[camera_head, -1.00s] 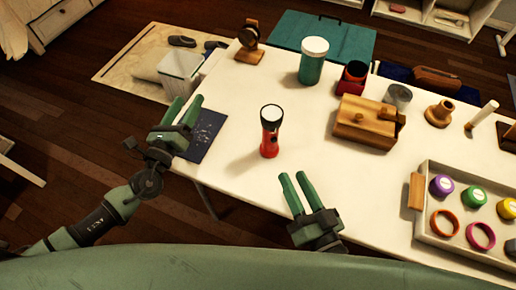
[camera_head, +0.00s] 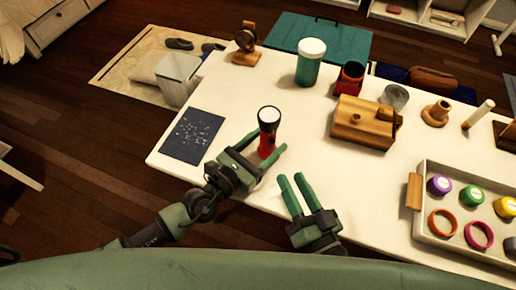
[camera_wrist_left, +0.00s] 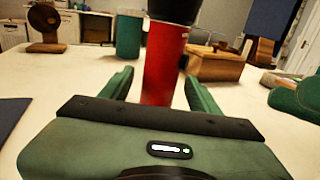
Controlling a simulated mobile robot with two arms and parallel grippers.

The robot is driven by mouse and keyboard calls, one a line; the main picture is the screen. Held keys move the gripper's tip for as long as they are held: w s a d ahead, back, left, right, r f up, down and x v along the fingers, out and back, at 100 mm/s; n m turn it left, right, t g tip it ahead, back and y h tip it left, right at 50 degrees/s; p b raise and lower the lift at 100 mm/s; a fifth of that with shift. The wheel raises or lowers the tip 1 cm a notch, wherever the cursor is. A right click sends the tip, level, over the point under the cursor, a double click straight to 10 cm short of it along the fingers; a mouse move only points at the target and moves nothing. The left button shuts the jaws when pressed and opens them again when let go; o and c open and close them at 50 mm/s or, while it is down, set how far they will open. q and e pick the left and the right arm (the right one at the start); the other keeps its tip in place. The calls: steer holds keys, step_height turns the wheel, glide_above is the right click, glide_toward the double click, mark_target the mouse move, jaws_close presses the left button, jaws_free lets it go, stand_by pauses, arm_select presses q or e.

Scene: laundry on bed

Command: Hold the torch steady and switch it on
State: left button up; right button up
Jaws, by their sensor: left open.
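The torch (camera_head: 268,138) stands upright on the white table, with a red body and a black head with a pale lens on top. In the left wrist view the torch's red body (camera_wrist_left: 164,65) rises between the fingers, its top cut off by the frame. My left gripper (camera_head: 265,150) is open, with its fingers on either side of the torch's lower body; I cannot tell whether they touch it. My right gripper (camera_head: 291,183) is open and empty, a little to the right and nearer the table's front edge.
A dark blue speckled sheet (camera_head: 193,136) lies at the table's left. A teal jar (camera_head: 309,64), a wooden box (camera_head: 362,124) and a red holder (camera_head: 350,76) stand behind. A tray (camera_head: 432,235) with coloured lids and rings is at the right.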

arm_select(q)
steer(key=shift+x, duration=2)
steer(key=shift+a, duration=0.1)
jaws_close()
arm_select(e)
steer(key=shift+c, duration=0.3)
jaws_close()
stand_by(2.1)
